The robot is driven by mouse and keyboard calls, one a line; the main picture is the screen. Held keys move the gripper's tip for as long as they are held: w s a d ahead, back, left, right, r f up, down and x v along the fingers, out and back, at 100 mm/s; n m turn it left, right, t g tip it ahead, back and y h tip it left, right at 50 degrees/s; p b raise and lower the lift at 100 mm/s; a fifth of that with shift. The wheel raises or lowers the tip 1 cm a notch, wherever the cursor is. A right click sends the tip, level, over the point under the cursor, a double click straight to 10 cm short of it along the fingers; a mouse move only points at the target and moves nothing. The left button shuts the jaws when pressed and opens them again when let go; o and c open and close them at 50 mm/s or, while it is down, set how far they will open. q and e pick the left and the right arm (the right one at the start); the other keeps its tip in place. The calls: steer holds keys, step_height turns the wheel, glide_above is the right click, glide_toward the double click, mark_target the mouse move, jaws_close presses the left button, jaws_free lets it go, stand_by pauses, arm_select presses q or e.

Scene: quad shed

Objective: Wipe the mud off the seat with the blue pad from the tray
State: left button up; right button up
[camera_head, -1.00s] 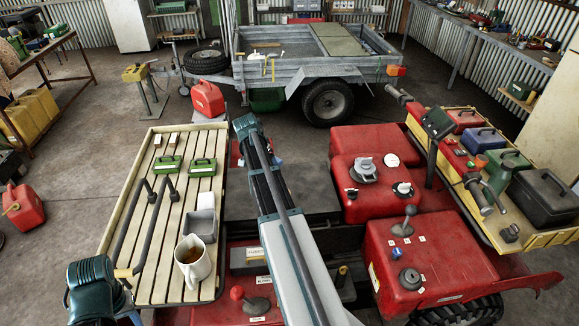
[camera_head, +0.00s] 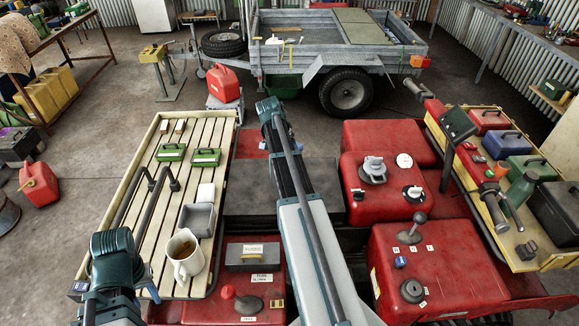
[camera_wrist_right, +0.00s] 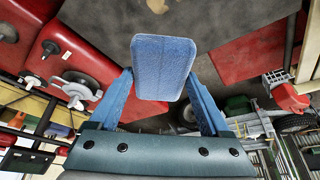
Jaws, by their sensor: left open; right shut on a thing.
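The blue pad (camera_wrist_right: 165,67) is held between the blue fingers of my right gripper (camera_wrist_right: 165,85) in the right wrist view. Beyond it lies the dark grey seat (camera_wrist_right: 205,20) with a tan-brown mud patch (camera_wrist_right: 157,5) at the top edge. I cannot tell whether the pad touches the seat. In the head view the seat (camera_head: 310,190) is partly behind my right arm, which hides the pad and right gripper. A small grey tray (camera_head: 197,220) stands on the slatted rack at left. My left gripper (camera_head: 113,285) is open and empty at the lower left, beside the rack.
The slatted rack (camera_head: 140,215) also holds a mug (camera_head: 186,256) and green boxes (camera_head: 205,157). Red bodywork (camera_head: 385,190) with caps and levers stands right of the seat. A yellow rack (camera_head: 548,255) with cases is further right. A trailer (camera_head: 330,55) stands behind.

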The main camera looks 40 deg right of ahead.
steer(key=shift+a+f, duration=0.2)
steer(key=shift+f, duration=0.15)
steer(key=shift+d+f+b, duration=0.1)
steer(key=shift+f+b, duration=0.55)
steer(key=shift+b, duration=0.2)
step_height(320, 180, down, 7)
steer(key=b, duration=0.7)
steer(key=shift+f, duration=0.2)
